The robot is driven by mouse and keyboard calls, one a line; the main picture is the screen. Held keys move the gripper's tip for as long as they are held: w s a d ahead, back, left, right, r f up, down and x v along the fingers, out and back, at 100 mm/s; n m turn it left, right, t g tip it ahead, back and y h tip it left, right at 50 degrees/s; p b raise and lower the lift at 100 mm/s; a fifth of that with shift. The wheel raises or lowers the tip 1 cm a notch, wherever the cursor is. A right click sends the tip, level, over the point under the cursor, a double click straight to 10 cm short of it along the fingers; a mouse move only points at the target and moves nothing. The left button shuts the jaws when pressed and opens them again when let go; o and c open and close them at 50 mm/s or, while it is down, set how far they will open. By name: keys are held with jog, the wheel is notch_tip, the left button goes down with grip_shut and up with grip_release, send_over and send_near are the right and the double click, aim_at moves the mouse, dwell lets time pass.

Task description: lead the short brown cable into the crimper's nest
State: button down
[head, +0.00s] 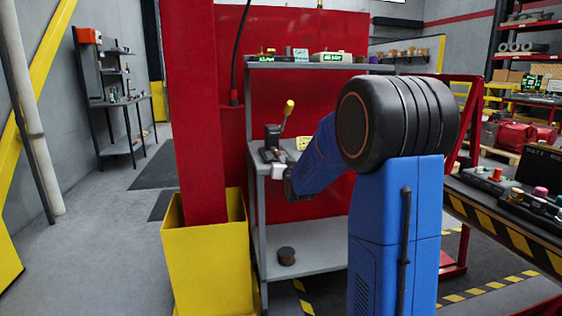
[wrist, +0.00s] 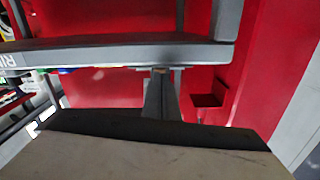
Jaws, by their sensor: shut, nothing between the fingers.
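The crimper (head: 272,140), a dark bench tool with a yellow-knobbed lever, stands on the upper top of a grey stand. Its nest is too small to make out. My gripper (wrist: 163,72) is shut and empty in the wrist view, with its narrow dark fingers at the middle. In the head view, my blue arm reaches left and the wrist end is close to the stand's front edge, just below the crimper, apart from it as far as I can tell. I cannot make out the short brown cable in either view.
The grey stand (head: 305,262) has a lower shelf with a dark brown round object (head: 287,256). A red post in a yellow guard (head: 205,260) stands left of it. A back shelf (head: 320,66) holds several small devices. A bench (head: 505,210) is at right.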

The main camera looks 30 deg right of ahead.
jog(key=v, duration=1.8)
jog(key=shift+r, duration=0.1)
jog(key=x, duration=2)
jog(key=shift+w, duration=0.1)
dwell(0.3)
jog(key=v, duration=2)
